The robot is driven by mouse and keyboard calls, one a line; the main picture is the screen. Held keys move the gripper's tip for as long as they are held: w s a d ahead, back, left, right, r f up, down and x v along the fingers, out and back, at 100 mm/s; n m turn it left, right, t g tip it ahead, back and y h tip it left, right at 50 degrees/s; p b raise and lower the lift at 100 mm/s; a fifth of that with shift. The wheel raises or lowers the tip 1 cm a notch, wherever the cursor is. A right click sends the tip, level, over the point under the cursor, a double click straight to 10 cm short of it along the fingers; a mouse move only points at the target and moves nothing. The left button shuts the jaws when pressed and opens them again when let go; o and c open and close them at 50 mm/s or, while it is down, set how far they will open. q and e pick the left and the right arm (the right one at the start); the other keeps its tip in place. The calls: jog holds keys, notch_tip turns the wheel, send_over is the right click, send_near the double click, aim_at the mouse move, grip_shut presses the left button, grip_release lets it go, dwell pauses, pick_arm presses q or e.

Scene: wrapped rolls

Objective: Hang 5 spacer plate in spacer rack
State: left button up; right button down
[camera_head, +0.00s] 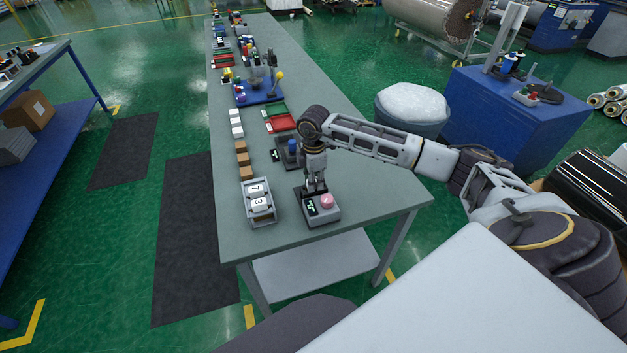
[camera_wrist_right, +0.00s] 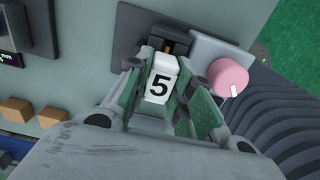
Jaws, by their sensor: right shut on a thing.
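A white spacer plate marked 5 (camera_wrist_right: 161,84) sits between the fingers of my right gripper (camera_wrist_right: 165,95), which is shut on it. In the head view my right gripper (camera_head: 315,184) points down over a small device (camera_head: 325,215) with a green display and a pink round part (camera_head: 327,201). The pink part also shows in the wrist view (camera_wrist_right: 229,76). Whether the plate touches the device is unclear. The grey spacer rack (camera_head: 257,219) stands left of the gripper and holds white plates marked 7 and 3 (camera_head: 258,197). My left gripper is out of view.
Brown blocks (camera_head: 244,160) and white blocks (camera_head: 236,123) line the table's left side behind the rack. A dark device with a blue part (camera_head: 291,147) and a red tray (camera_head: 281,123) stand behind my gripper. The table (camera_head: 364,208) is clear on the right.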

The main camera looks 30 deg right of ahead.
jog(key=c, duration=1.2)
grip_release()
jog(key=shift+o, duration=0.2)
notch_tip(320, 180, up, 12)
dwell(0.3)
